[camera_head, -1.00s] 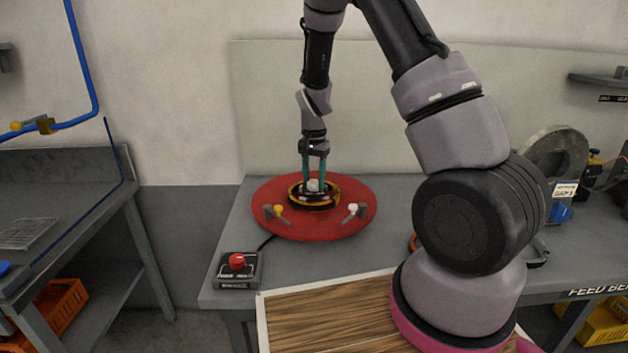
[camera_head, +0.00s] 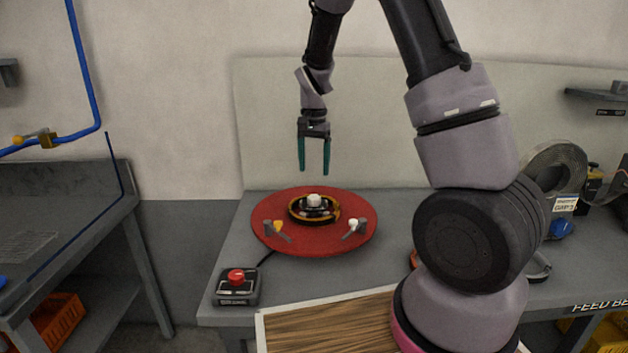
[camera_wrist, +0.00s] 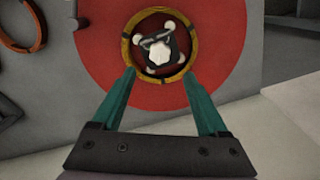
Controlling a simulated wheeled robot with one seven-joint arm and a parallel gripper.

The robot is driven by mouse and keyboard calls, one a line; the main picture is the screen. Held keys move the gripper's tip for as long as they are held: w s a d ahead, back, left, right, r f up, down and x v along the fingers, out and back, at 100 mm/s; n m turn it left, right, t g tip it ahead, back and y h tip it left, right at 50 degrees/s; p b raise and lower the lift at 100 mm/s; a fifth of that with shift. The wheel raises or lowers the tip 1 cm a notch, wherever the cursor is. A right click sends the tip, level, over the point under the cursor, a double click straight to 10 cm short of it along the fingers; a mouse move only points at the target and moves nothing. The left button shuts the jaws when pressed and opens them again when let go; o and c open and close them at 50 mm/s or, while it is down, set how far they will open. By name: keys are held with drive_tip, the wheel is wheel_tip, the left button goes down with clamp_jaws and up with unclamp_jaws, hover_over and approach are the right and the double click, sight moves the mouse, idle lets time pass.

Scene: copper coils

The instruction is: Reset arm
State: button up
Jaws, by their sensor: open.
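My gripper (camera_head: 314,170) has two teal fingers, spread apart with nothing between them. It hangs fingers-down above the red round plate (camera_head: 280,240), clear of everything below it. On the plate lies a copper-coloured coil ring (camera_head: 334,219) around a dark hub with a white top (camera_head: 314,200). In the wrist view my gripper (camera_wrist: 166,72) shows open, with the coil ring (camera_wrist: 129,52) and white hub top (camera_wrist: 162,54) ahead of the fingertips. The red plate (camera_wrist: 100,60) spreads around them.
A box with a red button (camera_head: 236,277) stands at the bench's front left. Yellow-tipped (camera_head: 277,226) and white-tipped (camera_head: 353,224) clamps sit on the plate. A tape-like roll (camera_head: 548,165) stands at the right. A wood-topped surface (camera_head: 330,325) is in front. The air around my gripper is free.

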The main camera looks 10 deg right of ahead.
drive_tip(key=shift+r, duration=0.6)
drive_tip(key=shift+r, duration=0.1)
drive_tip(key=s+d+r+n+t+y, duration=0.1)
drive_tip(key=s+d+r, duration=0.1)
drive_tip(key=s+r, duration=0.35)
drive_tip(key=s+d+r+t+y, duration=0.1)
drive_tip(key=s+r+t, duration=0.15)
drive_tip(key=r, duration=0.65)
drive_tip(key=s+d+r+n+t, duration=0.15)
drive_tip(key=s+r, duration=0.25)
drive_tip(key=s, duration=0.5)
drive_tip(key=s+d+r+n+t, duration=0.15)
drive_tip(key=s+r, duration=0.25)
drive_tip(key=s, duration=0.4)
drive_tip(key=n+g+h, duration=0.2)
drive_tip(key=n+g, duration=0.5)
drive_tip(key=n, duration=1.1)
hover_over(314, 197)
wheel_tip(314, 197, down, 23)
drive_tip(key=shift+n+t, duration=0.25)
drive_tip(key=shift+n, duration=0.05)
wheel_tip(314, 197, down, 11)
drive_tip(key=shift+r, duration=0.15)
